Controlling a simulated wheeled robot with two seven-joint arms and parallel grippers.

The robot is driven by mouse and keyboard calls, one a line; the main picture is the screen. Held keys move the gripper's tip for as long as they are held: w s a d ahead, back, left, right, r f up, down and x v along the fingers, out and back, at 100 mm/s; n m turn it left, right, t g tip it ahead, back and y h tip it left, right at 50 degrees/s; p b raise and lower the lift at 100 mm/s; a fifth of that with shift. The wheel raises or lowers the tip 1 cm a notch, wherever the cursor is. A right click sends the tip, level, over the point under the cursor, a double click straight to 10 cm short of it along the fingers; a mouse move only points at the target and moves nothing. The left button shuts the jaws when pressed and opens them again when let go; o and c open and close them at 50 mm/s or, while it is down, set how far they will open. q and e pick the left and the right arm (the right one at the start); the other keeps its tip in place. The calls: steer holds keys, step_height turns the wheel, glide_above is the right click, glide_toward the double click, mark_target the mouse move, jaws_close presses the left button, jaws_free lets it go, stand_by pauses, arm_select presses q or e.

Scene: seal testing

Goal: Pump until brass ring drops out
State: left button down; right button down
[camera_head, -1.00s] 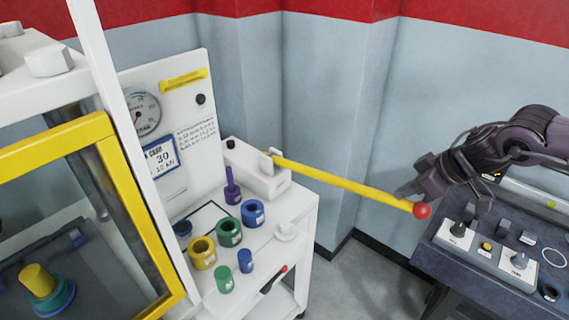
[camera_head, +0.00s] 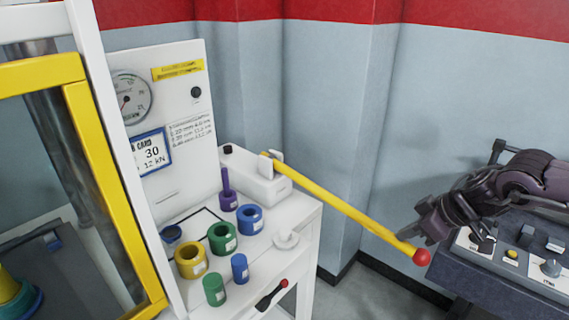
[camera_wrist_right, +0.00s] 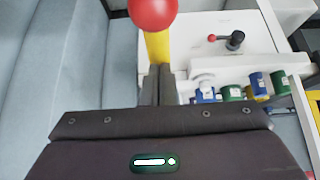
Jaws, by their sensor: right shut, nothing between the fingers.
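The yellow pump lever (camera_head: 340,207) with a red ball (camera_head: 422,257) slants down to the right from the white pump block (camera_head: 262,180). My right gripper (camera_head: 408,238) is shut and empty, its fingertips at the lever just short of the ball; contact is unclear. In the right wrist view the shut fingers (camera_wrist_right: 158,85) lie against or over the yellow bar (camera_wrist_right: 158,47), below the red ball (camera_wrist_right: 152,12). Behind the yellow-framed guard (camera_head: 112,190), a yellow plug on a teal base (camera_head: 22,302) is cut by the picture edge. I cannot identify the brass ring. My left gripper is out of view.
A white bench carries yellow (camera_head: 190,259), green (camera_head: 222,238) and blue (camera_head: 250,219) sleeves and smaller plugs. A dial gauge (camera_head: 131,99) hangs on the white panel (camera_head: 190,135). A dark control table (camera_head: 465,275) stands at right. A black red-tipped handle (camera_head: 270,296) is on the bench front.

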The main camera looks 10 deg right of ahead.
steer(key=shift+s, duration=0.1)
step_height(320, 180, up, 14)
steer(key=p, duration=0.9)
step_height(320, 180, down, 14)
steer(key=b, duration=1)
steer(key=shift+d+b, duration=0.1)
steer(key=shift+b, duration=0.25)
steer(key=shift+r, duration=0.15)
step_height(320, 180, up, 13)
steer(key=p, duration=0.9)
steer(key=shift+w+a, duration=0.2)
steer(key=shift+w, duration=0.05)
